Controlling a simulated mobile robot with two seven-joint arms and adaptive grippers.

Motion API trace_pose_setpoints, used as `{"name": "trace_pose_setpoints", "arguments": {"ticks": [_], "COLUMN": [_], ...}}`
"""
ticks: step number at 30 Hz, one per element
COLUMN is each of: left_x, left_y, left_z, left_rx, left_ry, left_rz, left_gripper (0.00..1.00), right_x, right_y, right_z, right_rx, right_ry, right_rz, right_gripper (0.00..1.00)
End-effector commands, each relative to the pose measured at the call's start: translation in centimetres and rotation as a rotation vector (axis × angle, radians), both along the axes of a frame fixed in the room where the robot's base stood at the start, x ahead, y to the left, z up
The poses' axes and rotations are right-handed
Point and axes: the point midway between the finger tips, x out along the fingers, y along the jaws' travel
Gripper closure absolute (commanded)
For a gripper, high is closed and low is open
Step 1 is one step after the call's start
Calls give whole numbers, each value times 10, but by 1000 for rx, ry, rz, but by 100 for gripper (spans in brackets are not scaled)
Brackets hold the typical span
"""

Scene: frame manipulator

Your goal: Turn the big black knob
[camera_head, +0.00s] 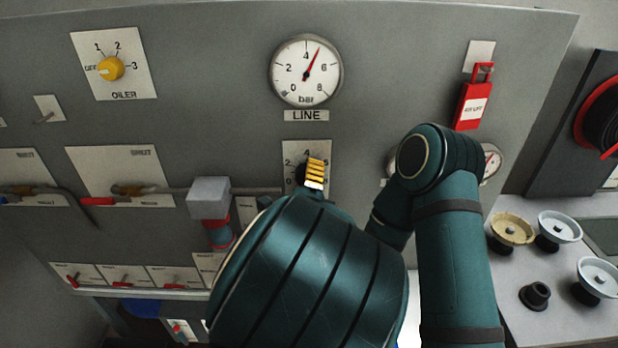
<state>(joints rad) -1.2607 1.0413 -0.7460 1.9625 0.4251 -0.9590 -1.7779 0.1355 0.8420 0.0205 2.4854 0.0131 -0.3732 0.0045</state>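A small black knob (301,172) sits on a white dial plate (291,151) marked with numbers, below the LINE gauge. A yellow-and-black striped fingertip of what looks like my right gripper (315,174) is in front of the knob's right side and hides part of it. I cannot tell whether it touches the knob. The rest of this gripper is hidden behind my teal arm, so its opening does not show. A larger black knob (603,118) with a red ring is at the right edge, partly cut off. I do not see my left gripper.
The LINE gauge (306,71) is above the dial plate, its red needle between 4 and 6. A grey box (209,197) on a pipe stands left of it. A red tag (472,105) hangs upper right. Several handwheels, one beige (512,229), stand lower right.

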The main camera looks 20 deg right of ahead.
Motion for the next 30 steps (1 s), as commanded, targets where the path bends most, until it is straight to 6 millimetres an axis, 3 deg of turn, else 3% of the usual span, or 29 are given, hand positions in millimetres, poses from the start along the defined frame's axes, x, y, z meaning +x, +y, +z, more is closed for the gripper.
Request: {"name": "trace_pose_setpoints", "arguments": {"ticks": [1,2,14,17,30], "left_x": [0,0,-4,-15,-94], "left_y": [0,0,1,5,32], "left_z": [-2,-2,0,0,-3], "left_rx": [2,2,-1,-1,0], "left_ry": [4,3,0,0,0], "left_rz": [0,0,0,0,-1], "left_gripper": [23,13,12,12,12], "right_x": [0,0,0,0,0], "right_y": [0,0,0,0,0], "right_z": [0,0,0,0,0], "right_rx": [0,0,0,0,0], "right_ry": [0,0,0,0,0], "right_rz": [0,0,0,0,0], "right_gripper": [100,100,100,100,100]}}
